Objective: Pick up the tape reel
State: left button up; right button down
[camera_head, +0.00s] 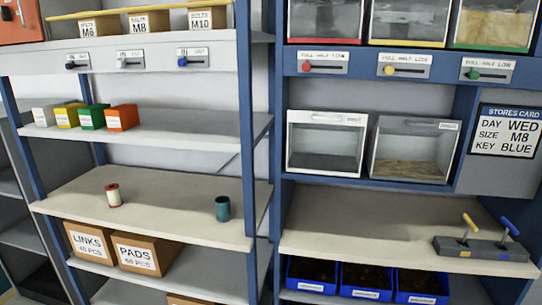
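Two small round things stand on the beige shelf (165,205) of the left rack. One is a white and red spool-shaped piece (113,195), upright, left of the shelf's middle, and looks most like a tape reel. The other is a dark teal cylinder (222,208), upright, nearer the right post. I cannot tell for sure from this view which is the tape reel. Nothing touches either one. Neither of my grippers shows in the head view.
Cardboard boxes marked LINKS (90,243) and PADS (137,254) sit on the shelf below. Small coloured boxes (92,118) stand on the shelf above. A blue post (247,120) bounds the rack's right side. A grey block with keys (480,248) sits on the right shelf.

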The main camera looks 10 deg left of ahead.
aim_at(115, 201)
jog(key=u, duration=1.5)
jog(key=i+l+z, duration=0.1)
jog(key=i, duration=0.45)
jog(key=i+l+z, duration=0.15)
jog(key=i, duration=0.4)
